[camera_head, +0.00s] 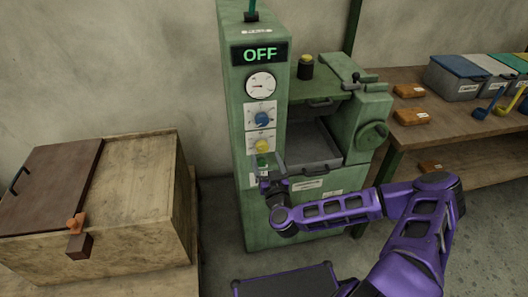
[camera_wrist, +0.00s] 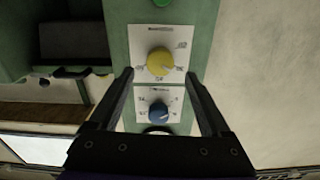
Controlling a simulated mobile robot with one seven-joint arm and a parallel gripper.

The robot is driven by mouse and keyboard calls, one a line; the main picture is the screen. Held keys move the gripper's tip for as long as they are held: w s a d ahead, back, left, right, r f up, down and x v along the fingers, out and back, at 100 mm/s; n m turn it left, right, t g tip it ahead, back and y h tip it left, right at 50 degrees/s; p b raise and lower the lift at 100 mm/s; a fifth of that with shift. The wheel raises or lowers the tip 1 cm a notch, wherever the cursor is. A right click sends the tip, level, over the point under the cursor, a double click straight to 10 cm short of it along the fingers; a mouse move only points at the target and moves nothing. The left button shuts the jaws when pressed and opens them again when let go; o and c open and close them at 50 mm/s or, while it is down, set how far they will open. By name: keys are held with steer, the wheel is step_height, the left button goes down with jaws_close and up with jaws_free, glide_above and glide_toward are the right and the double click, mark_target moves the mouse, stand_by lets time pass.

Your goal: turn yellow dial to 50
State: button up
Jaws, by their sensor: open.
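The yellow dial (camera_head: 262,147) is a round knob on a white plate on the front of the green machine (camera_head: 243,205), below a blue dial (camera_head: 262,119). In the wrist view the scene looks upside down, with the yellow dial (camera_wrist: 160,61) above the blue dial (camera_wrist: 158,112). Marks surround the yellow knob, but its setting is too small to read surely. My gripper (camera_head: 262,174) is in front of the panel, just below the yellow dial. In the wrist view its open fingers (camera_wrist: 160,75) lie either side of the dial's lower edge, with nothing between them.
The machine's display (camera_head: 260,54) reads OFF, above a round gauge (camera_head: 261,85). A tray (camera_head: 313,146) and handwheel (camera_head: 373,135) are right of the panel. A wooden crate (camera_head: 150,210) stands left.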

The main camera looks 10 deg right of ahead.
mark_target(263, 149)
steer(key=shift+w, duration=1.9)
jaws_close()
